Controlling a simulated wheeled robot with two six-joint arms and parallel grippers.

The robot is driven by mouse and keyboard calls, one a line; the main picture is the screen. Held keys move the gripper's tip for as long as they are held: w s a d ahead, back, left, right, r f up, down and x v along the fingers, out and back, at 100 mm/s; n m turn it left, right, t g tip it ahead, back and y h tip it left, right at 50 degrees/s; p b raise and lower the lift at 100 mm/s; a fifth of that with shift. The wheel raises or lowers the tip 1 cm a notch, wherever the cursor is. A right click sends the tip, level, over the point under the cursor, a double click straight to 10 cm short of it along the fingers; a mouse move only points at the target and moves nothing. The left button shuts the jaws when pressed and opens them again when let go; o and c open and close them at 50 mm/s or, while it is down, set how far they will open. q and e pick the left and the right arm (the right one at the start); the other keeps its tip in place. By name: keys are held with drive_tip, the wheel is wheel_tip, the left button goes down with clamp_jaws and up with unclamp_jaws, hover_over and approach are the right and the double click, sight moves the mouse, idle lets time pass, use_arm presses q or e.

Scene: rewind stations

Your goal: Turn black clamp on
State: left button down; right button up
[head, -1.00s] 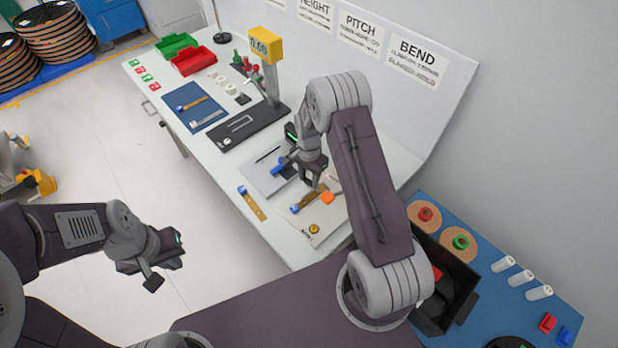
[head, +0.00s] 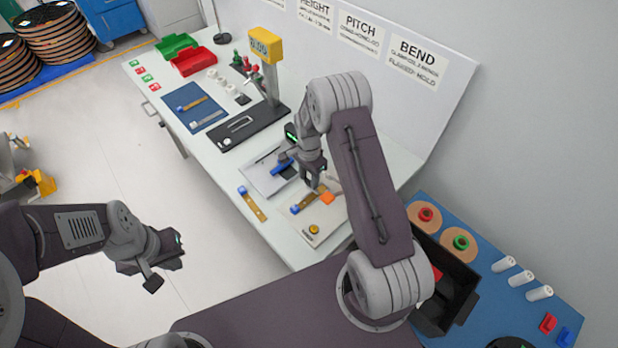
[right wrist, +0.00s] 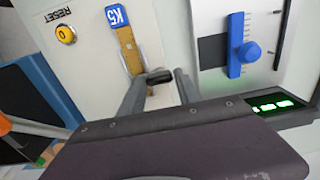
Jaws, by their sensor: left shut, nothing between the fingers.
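A black-ended, clamp-like handle (right wrist: 159,76) shows in the right wrist view, on a pale arm beside the end of a copper strip tagged K5 (right wrist: 129,45). My right gripper (right wrist: 158,82) is open, with its fingers on either side of this handle and small gaps visible. In the head view my right gripper (head: 316,183) is low over the bench's near station plate (head: 322,222), and it hides much of the clamp. Whether the handle is on or off cannot be told. My left gripper (head: 168,262) is shut and empty over the floor, away from the bench.
The neighbouring station has a blue slider (right wrist: 239,50) and a green-lit display (right wrist: 272,104). Another strip (head: 253,204) lies near the bench's front edge. A black bin (head: 458,300) stands right.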

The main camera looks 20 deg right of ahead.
sight(308, 180)
drive_tip(key=shift+o, duration=1.2)
wheel_tip(308, 180, up, 9)
drive_tip(key=b, duration=0.1)
drive_tip(key=shift+a+r, duration=0.1)
